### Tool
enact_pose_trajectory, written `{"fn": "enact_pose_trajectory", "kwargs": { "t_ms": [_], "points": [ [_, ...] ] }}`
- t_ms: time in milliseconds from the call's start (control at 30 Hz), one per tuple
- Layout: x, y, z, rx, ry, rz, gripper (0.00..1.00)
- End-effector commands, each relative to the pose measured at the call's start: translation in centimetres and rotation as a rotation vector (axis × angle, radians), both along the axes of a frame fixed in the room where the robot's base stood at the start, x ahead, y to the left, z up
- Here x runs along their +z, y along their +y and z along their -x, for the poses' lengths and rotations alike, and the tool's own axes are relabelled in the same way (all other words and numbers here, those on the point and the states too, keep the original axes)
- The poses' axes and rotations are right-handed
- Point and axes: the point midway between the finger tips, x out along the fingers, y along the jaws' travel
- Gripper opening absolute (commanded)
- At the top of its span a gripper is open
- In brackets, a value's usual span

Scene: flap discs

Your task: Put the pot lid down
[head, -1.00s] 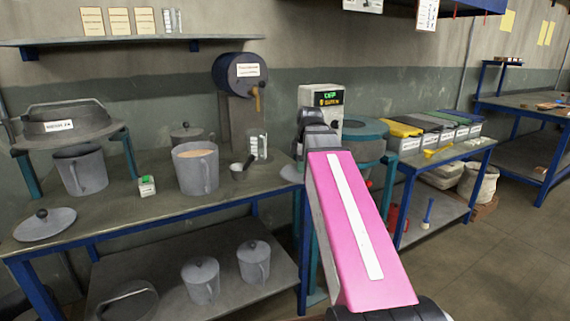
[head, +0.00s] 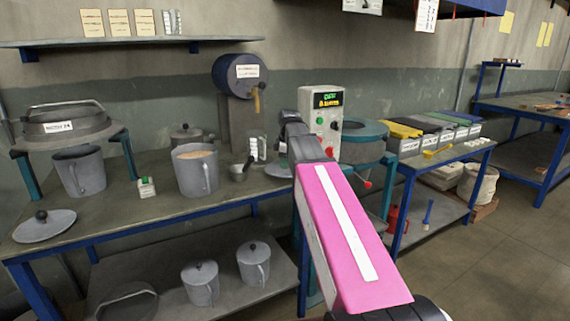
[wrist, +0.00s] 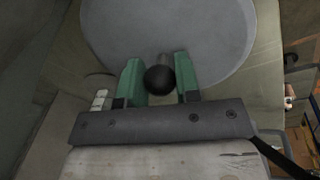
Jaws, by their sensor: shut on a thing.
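The pot lid (wrist: 165,30) is a flat grey disc with a black ball knob (wrist: 160,80). My gripper (wrist: 160,84) is shut on the knob, with a green finger on each side of it in the wrist view. In the head view my pink arm hides the gripper and most of the lid. Only the lid's left edge (head: 278,170) shows, at the right end of the workbench (head: 130,217). I cannot tell whether the lid touches the bench top.
Another lid (head: 44,228) lies at the bench's left end. A control box (head: 322,112) and a teal-rimmed drum (head: 362,142) stand to the right.

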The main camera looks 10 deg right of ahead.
Motion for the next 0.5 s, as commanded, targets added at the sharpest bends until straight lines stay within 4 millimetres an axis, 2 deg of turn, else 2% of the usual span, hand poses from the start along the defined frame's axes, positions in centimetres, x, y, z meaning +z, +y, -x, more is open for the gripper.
{"fn": "enact_pose_trajectory", "kwargs": {
  "t_ms": [100,433,467,500],
  "points": [
    [-0.76,0.0,0.01,0.0,-0.001,0.0,0.05],
    [-1.04,-0.01,0.0,0.0,-0.001,0.0,0.05],
    [-0.99,-0.01,-0.01,0.0,-0.001,0.0,0.4],
    [-0.98,-0.02,0.0,0.0,-0.001,0.0,0.53]
  ]
}}
